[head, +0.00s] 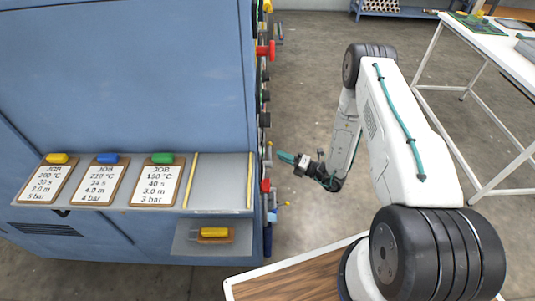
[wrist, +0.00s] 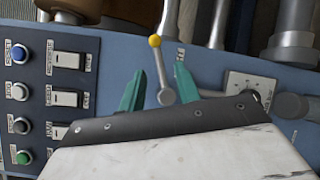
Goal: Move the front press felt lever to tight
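A small lever with a yellow ball knob (wrist: 155,41) and a grey metal stem sticks out from the blue machine face in the wrist view. Its pivot end is low in the picture and its knob points up, leaning slightly left. My gripper (wrist: 158,88) is open, its two teal fingers apart, with the lever's stem showing between them; contact cannot be told. In the head view my gripper (head: 286,157) is beside the right side of the blue press. The label by the lever is partly hidden, and its tight mark is not readable.
A dark panel with buttons and switches (wrist: 66,95) lies left of the lever. A grey round fitting (wrist: 290,105) and metal rollers (wrist: 291,35) are close by. The press (head: 130,80) has job cards on a shelf. A white table (head: 490,45) stands at right; floor between is clear.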

